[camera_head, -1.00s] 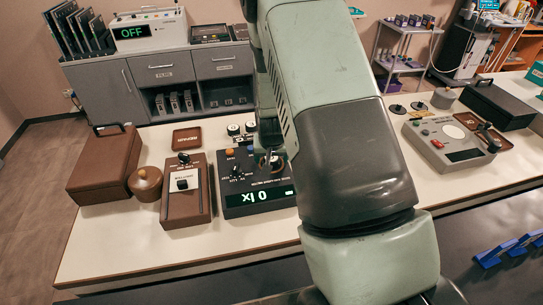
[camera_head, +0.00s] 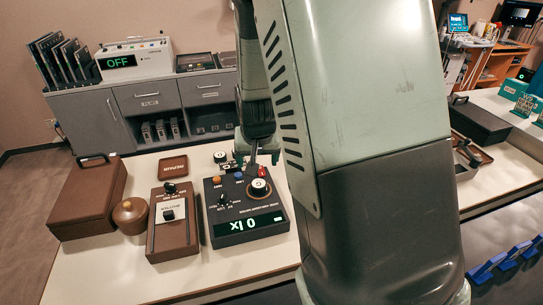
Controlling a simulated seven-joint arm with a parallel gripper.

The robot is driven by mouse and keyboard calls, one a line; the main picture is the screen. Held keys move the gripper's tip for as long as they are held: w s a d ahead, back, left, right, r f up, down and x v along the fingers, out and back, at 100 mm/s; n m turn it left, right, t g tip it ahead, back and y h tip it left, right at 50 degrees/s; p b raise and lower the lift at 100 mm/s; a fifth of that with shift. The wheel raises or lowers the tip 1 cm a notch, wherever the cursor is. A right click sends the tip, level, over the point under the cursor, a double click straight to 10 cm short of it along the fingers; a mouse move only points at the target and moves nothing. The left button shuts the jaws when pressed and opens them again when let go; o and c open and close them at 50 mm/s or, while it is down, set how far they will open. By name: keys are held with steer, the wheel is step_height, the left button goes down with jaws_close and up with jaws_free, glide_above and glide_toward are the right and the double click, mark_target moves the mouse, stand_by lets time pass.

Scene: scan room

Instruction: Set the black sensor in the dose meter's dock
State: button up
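The dose meter appears to be the black box (camera_head: 222,212) with a lit green display reading "X10", a selector knob and orange, blue and red buttons. A round black piece with a pale top (camera_head: 259,189), which looks like the sensor, sits at the box's right rear. Whether it is fully seated in the dock cannot be made out. My gripper (camera_head: 264,160) is just behind and above this piece, apart from it. Its fingers look spread and empty. My arm covers the area to the right.
A brown meter (camera_head: 176,240), a round brown pot (camera_head: 131,216) and a brown case (camera_head: 86,198) stand to the left. A small disc (camera_head: 220,156) and a brown tray (camera_head: 174,165) lie behind. A black case (camera_head: 480,122) stands at the right. The front left tabletop is clear.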

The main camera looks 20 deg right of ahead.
steer(key=s+a+r+n+y, duration=0.1)
steer(key=s+a+r+n, duration=0.1)
steer(key=s+r, duration=1.65)
steer(key=s+r+t, duration=0.1)
steer(key=s+r, duration=0.2)
steer(key=s, duration=0.4)
steer(key=shift+d+r+n, duration=0.25)
steer(key=shift+r+n, duration=0.05)
steer(key=shift+r, duration=0.1)
steer(key=shift+w, duration=0.1)
